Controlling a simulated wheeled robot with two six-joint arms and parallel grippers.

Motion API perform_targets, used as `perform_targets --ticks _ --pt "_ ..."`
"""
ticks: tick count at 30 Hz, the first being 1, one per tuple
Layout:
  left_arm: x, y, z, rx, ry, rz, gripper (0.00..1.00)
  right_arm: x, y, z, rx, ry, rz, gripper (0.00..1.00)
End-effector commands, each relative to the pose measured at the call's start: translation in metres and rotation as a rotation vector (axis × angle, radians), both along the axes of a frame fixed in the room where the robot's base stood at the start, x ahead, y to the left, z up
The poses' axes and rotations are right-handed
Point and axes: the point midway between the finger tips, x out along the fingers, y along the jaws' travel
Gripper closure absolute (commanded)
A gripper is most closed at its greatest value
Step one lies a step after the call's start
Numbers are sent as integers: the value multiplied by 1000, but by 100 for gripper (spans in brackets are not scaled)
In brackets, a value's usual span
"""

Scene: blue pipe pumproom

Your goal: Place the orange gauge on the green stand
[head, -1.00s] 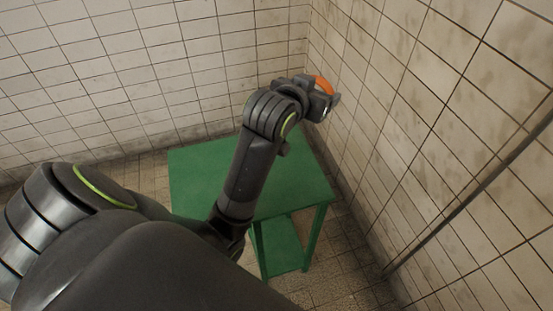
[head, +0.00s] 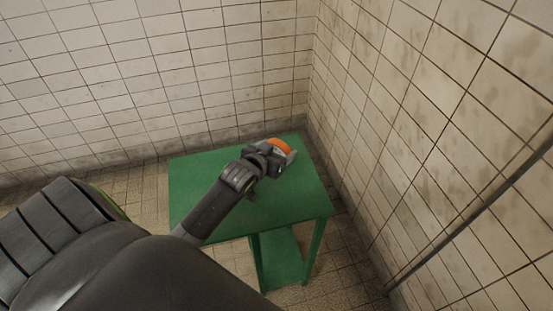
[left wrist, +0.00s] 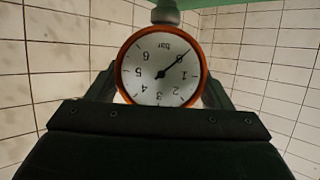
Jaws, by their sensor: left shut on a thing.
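The orange gauge (head: 281,146) is held in my left gripper (head: 284,154) over the far part of the green stand (head: 293,197). In the left wrist view the gauge (left wrist: 160,66) shows its round white dial, upside down, inside an orange rim, with a finger on each side of it. Its grey stem points to the top of that picture, where the green stand (left wrist: 100,9) shows as a strip. The stem end is close to the green surface; I cannot tell whether it touches. My right gripper is not in view.
The stand's visible top is bare apart from my arm over it, with a lower shelf (head: 283,262) beneath. Tiled walls (head: 220,70) meet in a corner just behind and right of the stand. A dark pipe (head: 470,220) runs along the right wall.

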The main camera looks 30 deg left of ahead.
Motion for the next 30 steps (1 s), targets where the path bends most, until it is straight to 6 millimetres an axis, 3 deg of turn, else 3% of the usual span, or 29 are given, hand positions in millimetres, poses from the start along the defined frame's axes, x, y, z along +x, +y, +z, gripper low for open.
perform_targets --ticks 7,20,21,25,30 --pt "0 -1 -32 -2 2 1 54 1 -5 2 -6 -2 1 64" --pt "0 0 -39 0 0 0 54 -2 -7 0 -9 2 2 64" --pt "0 0 -39 0 2 0 23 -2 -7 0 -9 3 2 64" --pt "0 0 -38 0 2 0 6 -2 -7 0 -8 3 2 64" --pt "0 0 -38 0 1 0 5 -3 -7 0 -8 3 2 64"
